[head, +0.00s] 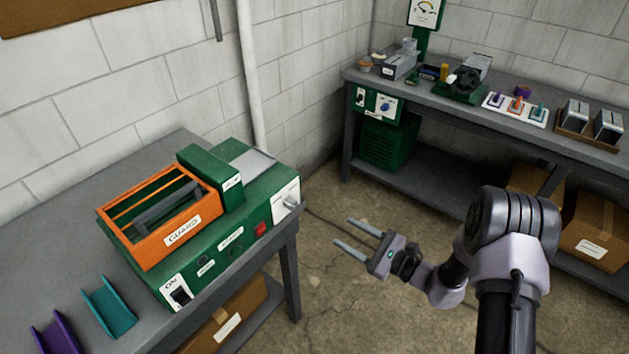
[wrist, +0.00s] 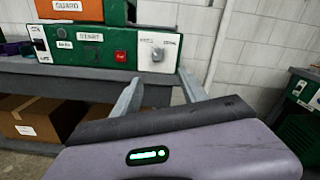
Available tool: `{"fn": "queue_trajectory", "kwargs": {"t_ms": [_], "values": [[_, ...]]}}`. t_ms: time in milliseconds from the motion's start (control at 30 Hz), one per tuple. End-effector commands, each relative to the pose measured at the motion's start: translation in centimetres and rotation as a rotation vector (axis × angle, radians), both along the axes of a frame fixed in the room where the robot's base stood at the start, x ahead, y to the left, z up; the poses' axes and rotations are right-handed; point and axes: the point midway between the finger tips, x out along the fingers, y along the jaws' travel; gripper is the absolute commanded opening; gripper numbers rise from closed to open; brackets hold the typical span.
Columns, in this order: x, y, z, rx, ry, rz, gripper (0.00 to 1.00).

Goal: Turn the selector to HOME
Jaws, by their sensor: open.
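The selector knob (head: 290,201) is a grey knob on a white plate at the right end of the green machine (head: 262,190), in the head view. It also shows in the wrist view as a knob (wrist: 157,54) with small labels on both sides of its plate, too blurred to read surely. My gripper (head: 349,233) is open and empty, to the right of the machine and apart from the knob. In the wrist view its two fingers (wrist: 160,90) reach toward the machine, with the knob beyond and between them.
The machine has an orange guard (head: 182,231), a red button (head: 260,230) and an ON switch (head: 179,295). It stands on a grey bench (head: 70,240) with teal (head: 110,310) and purple channels (head: 56,335). Another bench (head: 450,110) stands at the back right. Open floor lies between.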

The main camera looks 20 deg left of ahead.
Motion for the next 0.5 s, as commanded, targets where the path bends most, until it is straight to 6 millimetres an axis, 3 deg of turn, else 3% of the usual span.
{"fn": "queue_trajectory", "kwargs": {"t_ms": [167, 500], "values": [[1.0, 2.8, -0.4, 0.004, 0.001, -0.002, 0.5], [4.6, 12.2, -0.5, 0.003, 0.001, 0.0, 0.5]]}}
